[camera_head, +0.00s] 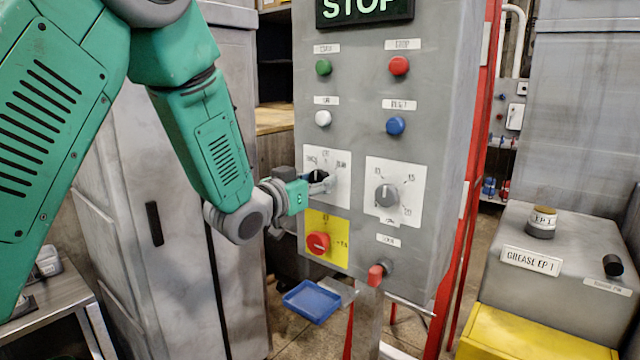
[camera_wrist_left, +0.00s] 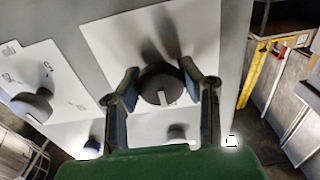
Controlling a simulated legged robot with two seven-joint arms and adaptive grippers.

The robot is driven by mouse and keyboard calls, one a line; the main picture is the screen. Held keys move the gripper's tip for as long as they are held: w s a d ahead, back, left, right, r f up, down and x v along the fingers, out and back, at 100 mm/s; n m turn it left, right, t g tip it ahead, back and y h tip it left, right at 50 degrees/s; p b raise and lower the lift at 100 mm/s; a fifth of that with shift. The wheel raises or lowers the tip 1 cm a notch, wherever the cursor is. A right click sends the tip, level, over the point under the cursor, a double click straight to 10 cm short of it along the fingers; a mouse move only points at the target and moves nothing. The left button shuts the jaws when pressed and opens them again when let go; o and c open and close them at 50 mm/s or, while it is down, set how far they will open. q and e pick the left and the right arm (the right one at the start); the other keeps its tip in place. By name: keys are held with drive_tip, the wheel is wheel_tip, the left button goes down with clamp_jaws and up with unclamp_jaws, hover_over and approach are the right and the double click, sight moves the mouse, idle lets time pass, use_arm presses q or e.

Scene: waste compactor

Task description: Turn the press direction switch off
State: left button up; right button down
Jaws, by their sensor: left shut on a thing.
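The press direction switch is a dark round knob (camera_head: 318,177) on a white plate (camera_head: 341,165), on the left of the grey control panel (camera_head: 352,98). My left gripper (camera_head: 304,190) comes in from the left and covers part of the knob. In the left wrist view, the gripper (camera_wrist_left: 161,76) has one finger on each side of the black knob (camera_wrist_left: 158,92) and is shut on it. A light pointer line shows on the knob's face. The plate's labels are partly hidden and blurred. My right gripper is not in view.
A numbered dial (camera_head: 386,195) sits right of the switch. A red knob on a yellow plate (camera_head: 328,252) is below. Green (camera_head: 323,67), red (camera_head: 399,65), white (camera_head: 323,118) and blue (camera_head: 396,126) buttons are above. A lit STOP sign (camera_head: 364,8) tops the panel. A grey cabinet (camera_head: 184,230) stands left.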

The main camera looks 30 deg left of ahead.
use_arm(q)
drive_tip(key=o, duration=1.2)
drive_tip(key=shift+s, duration=0.1)
drive_tip(key=shift+s+a, duration=0.1)
drive_tip(key=shift+s, duration=0.05)
drive_tip(key=s, duration=0.7)
drive_tip(key=s+a, duration=0.1)
drive_tip(key=s, duration=0.3)
drive_tip(key=shift+s, duration=0.25)
drive_tip(key=shift+f, duration=0.15)
